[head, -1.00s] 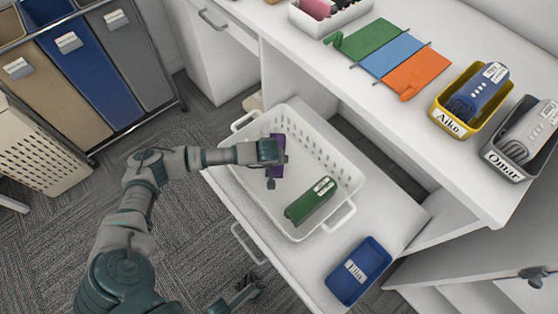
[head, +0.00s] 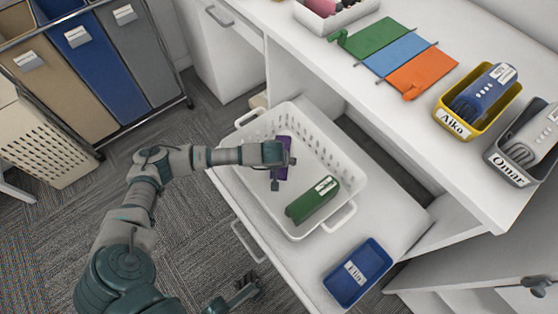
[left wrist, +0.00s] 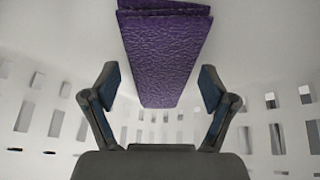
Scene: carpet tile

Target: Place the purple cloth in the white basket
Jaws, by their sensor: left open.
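The white basket (head: 345,183) stands on the pulled-out white shelf. The purple cloth (head: 285,147) is inside its outline, partly hidden by my left gripper (head: 283,160). In the left wrist view the folded purple cloth (left wrist: 165,55) lies just beyond the fingertips, with the basket's slotted wall (left wrist: 285,120) around. My left gripper (left wrist: 154,88) is open there, its fingers apart on either side and not touching the cloth. My right gripper (head: 245,290) is low at the bottom of the head view, away from the basket; its jaw state is unclear.
A blue labelled tray (head: 358,272) sits on the shelf to the right. The white counter holds a yellow bin (head: 455,122), a grey bin (head: 506,168) and coloured mats (head: 395,58). Laundry bins (head: 60,95) stand left.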

